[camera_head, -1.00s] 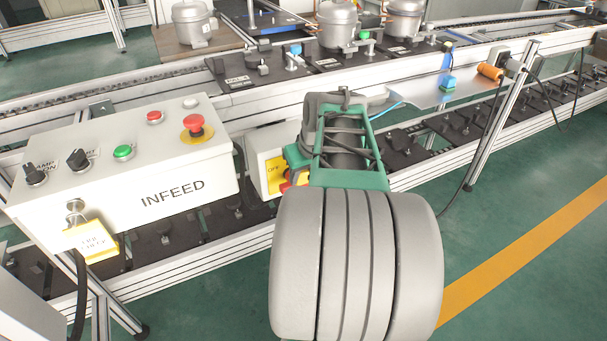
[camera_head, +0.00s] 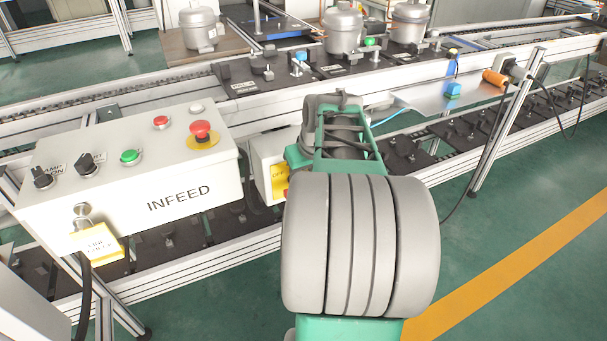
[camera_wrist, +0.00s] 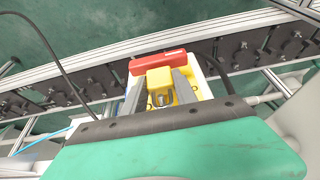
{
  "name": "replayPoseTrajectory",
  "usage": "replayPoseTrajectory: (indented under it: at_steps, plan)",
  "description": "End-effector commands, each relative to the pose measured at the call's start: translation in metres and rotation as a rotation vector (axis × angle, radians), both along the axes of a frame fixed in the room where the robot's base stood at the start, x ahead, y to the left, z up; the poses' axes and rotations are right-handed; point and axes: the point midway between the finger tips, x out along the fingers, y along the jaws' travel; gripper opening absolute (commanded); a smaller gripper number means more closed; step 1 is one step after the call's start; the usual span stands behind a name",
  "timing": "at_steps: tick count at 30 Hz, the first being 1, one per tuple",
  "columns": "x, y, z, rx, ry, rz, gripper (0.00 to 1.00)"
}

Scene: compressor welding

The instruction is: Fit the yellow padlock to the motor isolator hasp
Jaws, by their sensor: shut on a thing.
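In the wrist view the yellow padlock (camera_wrist: 159,78) sits between the two grey fingers of my gripper (camera_wrist: 160,88), which is shut on it. A red bar with a small white label (camera_wrist: 158,62) lies just beyond the padlock, across the isolator's pale box and yellow plate (camera_wrist: 190,92). I cannot tell whether the padlock touches the bar or the hasp; the hasp is not clear. In the head view the isolator box (camera_head: 263,150) shows its yellow OFF plate beside my arm. My arm hides the gripper and padlock there.
The INFEED control box (camera_head: 178,192), with buttons and a yellow tag (camera_head: 97,243), stands left of the isolator. The conveyor frame (camera_head: 150,97) runs behind. A black cable (camera_wrist: 62,55) hangs in the wrist view. Green floor (camera_head: 510,215) is clear at the right.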

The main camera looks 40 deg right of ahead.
Motion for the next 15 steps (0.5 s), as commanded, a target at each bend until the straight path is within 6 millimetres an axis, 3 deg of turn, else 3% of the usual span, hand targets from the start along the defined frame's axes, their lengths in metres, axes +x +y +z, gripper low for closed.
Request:
replayPoseTrajectory:
  at_steps: [9, 10, 15]
  plan:
    - [0.002, -0.0011, 0.0031, -0.005, -0.005, 0.0, 0.0]
    - [0.002, -0.0011, 0.0032, -0.005, -0.005, 0.0, 0.36]
    - [0.0017, -0.001, 0.0025, -0.004, -0.004, 0.0, 0.49]
